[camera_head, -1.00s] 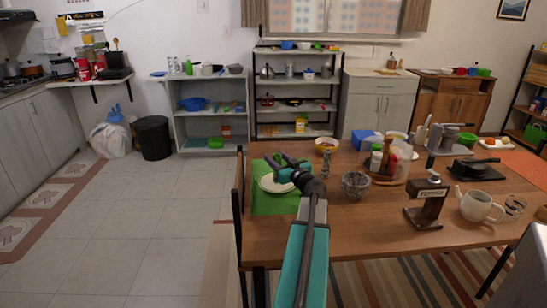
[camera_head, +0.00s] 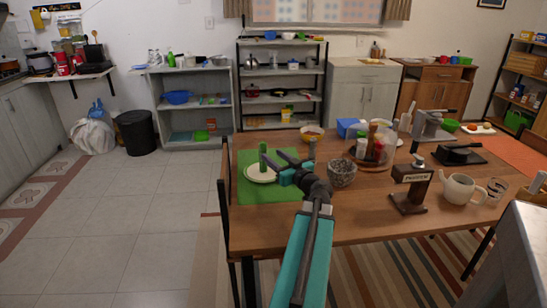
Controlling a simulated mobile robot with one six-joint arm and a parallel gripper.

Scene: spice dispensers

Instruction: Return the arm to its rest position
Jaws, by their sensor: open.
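My gripper (camera_head: 274,159) is at the end of my teal and black arm, which reaches from the bottom of the picture over the near left part of the wooden table. Its jaws are open, with no object seen between them. It is above the right side of a green placemat (camera_head: 252,194) with a white plate (camera_head: 258,175). A small green cylindrical thing (camera_head: 263,156) stands upright on the plate, to the left of the fingertips and apart from them as far as I can tell.
To the right on the table (camera_head: 360,225) are a dark speckled bowl (camera_head: 342,174), a round tray with spice dispensers (camera_head: 362,149), a grinder stand (camera_head: 410,190), a teapot (camera_head: 458,189) and a glass (camera_head: 496,190). A chair (camera_head: 224,200) stands at the left edge.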

